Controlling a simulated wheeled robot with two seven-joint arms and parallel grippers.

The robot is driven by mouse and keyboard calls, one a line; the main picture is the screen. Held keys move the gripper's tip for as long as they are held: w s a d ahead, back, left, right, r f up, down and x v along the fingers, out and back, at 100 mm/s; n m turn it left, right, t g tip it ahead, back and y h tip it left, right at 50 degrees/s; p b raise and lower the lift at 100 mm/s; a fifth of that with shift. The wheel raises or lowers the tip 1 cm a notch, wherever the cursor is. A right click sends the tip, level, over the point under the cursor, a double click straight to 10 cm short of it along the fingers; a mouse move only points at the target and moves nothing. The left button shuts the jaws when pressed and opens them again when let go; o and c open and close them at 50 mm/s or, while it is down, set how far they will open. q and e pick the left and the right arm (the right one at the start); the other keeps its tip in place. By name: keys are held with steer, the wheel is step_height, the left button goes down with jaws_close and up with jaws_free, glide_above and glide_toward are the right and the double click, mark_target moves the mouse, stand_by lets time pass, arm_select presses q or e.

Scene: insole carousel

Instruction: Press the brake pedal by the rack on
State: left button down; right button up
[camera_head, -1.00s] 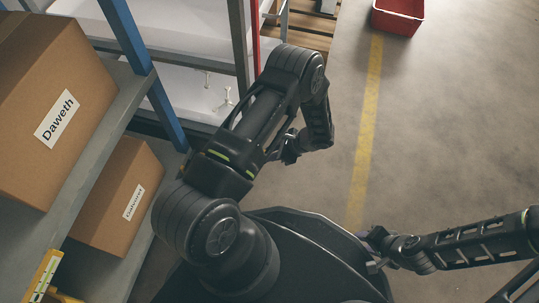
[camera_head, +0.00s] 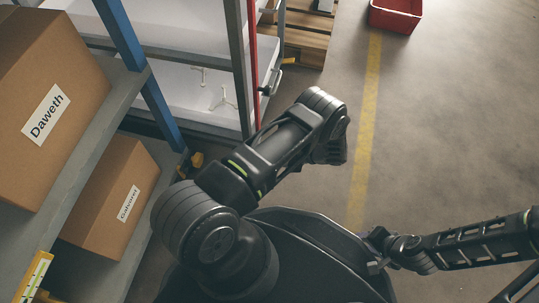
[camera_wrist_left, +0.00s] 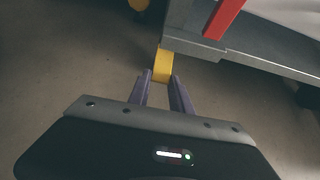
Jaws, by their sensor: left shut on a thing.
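The brake pedal (camera_wrist_left: 163,66) is a yellow block at the lower corner of the rack (camera_wrist_left: 195,45) in the left wrist view. My left gripper (camera_wrist_left: 160,79) has its purple-grey fingers on either side of the pedal's near end and is shut on it. In the head view the left arm's end hides that gripper and this pedal. The rack there has white trays (camera_head: 185,95), a grey post and a red upright (camera_head: 252,50). My right gripper (camera_head: 377,252) is low at the right beside my base, too small to read its fingers.
Boxes (camera_head: 50,110) stand on grey shelving with a blue post (camera_head: 130,50) at the left. Another yellow part (camera_head: 197,160) sits low by that post. A red bin (camera_head: 397,14) and wooden pallet (camera_head: 305,38) are at the back. The floor at the right is clear.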

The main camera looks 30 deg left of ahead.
arm_select(q)
steer(key=c, duration=1.2)
jaws_free()
steer(key=shift+o, duration=0.2)
steer(key=p+v, duration=0.2)
steer(key=v, duration=0.5)
steer(key=shift+d+r, duration=0.2)
steer(key=shift+d, duration=0.15)
